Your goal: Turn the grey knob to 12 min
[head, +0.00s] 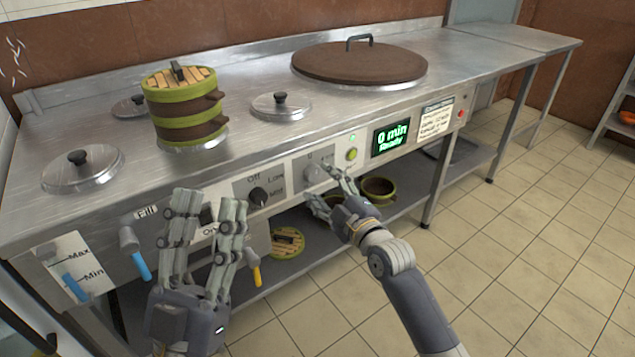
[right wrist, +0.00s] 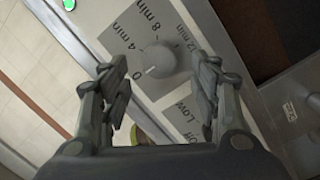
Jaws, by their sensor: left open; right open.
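The grey knob (head: 315,174) is on the front panel of the steel counter, partly covered by my right gripper's fingers. In the right wrist view the round knob (right wrist: 158,60) shows a light mark pointing toward 0, on a dial (right wrist: 150,25) marked 0, 4, 8 and 12 min. My right gripper (head: 325,188) is open in front of the knob; its fingers (right wrist: 159,82) stand on either side of the knob in that picture. Contact cannot be told. My left gripper (head: 208,203) is open and empty at the left of the panel.
A green display (head: 391,138) reads 0 min, Ready. A black knob (head: 259,196) marked Off, Low, Mid is left of the grey knob. A steamer stack (head: 184,110) and a brown lid (head: 358,62) are on the counter. Pots (head: 378,189) sit on the shelf below.

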